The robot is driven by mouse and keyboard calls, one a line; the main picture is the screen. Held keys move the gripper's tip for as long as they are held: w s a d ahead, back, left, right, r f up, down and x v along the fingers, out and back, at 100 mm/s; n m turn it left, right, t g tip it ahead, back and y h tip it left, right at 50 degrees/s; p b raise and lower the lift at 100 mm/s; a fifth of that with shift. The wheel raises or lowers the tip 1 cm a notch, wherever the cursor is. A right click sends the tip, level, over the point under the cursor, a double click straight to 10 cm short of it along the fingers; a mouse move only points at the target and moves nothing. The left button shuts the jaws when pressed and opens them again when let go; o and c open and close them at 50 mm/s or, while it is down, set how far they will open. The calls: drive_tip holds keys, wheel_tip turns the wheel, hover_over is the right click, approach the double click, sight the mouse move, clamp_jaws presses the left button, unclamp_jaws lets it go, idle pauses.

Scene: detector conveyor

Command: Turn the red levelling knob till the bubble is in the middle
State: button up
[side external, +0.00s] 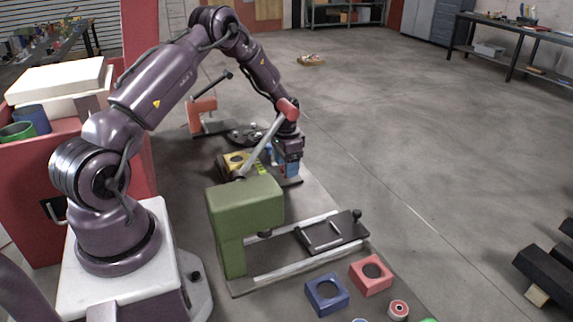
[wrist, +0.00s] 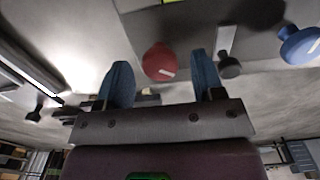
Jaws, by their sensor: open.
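The red levelling knob (wrist: 160,62) has a pale mark on its face and shows in the wrist view between my two blue fingertips. My gripper (wrist: 159,70) is open, with a gap on both sides of the knob; I cannot tell how deep the knob sits between the fingers. The red knob is not clear there. A sliver of yellow-green (wrist: 170,2) shows at the wrist view's top edge. I cannot make out the bubble.
A blue knob (wrist: 300,45) and a black knob (wrist: 229,67) are right of the red one. A green press (side external: 245,200) with a red-tipped lever stands nearer the side camera. Red (side external: 371,274) and blue (side external: 327,294) ring blocks lie in front.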

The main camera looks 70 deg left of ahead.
wheel_tip(320, 180, up, 13)
drive_tip(key=shift+f, duration=0.2)
idle(0.3)
drive_tip(key=s+d+r+t+y, duration=0.1)
drive_tip(key=s+d+r+t, duration=0.1)
drive_tip(key=d+r, duration=0.65)
drive_tip(key=s+d+r+t, duration=0.2)
drive_tip(key=d+r, duration=0.5)
drive_tip(key=r, duration=0.3)
drive_tip(key=s+d, duration=0.5)
drive_tip(key=s, duration=0.3)
drive_tip(key=s+d+t+h, duration=0.1)
drive_tip(key=s+d, duration=0.4)
drive_tip(key=s, duration=0.3)
drive_tip(key=shift+s+d+r+t, duration=0.2)
drive_tip(key=shift+d+t, duration=0.1)
drive_tip(key=shift+d, duration=0.05)
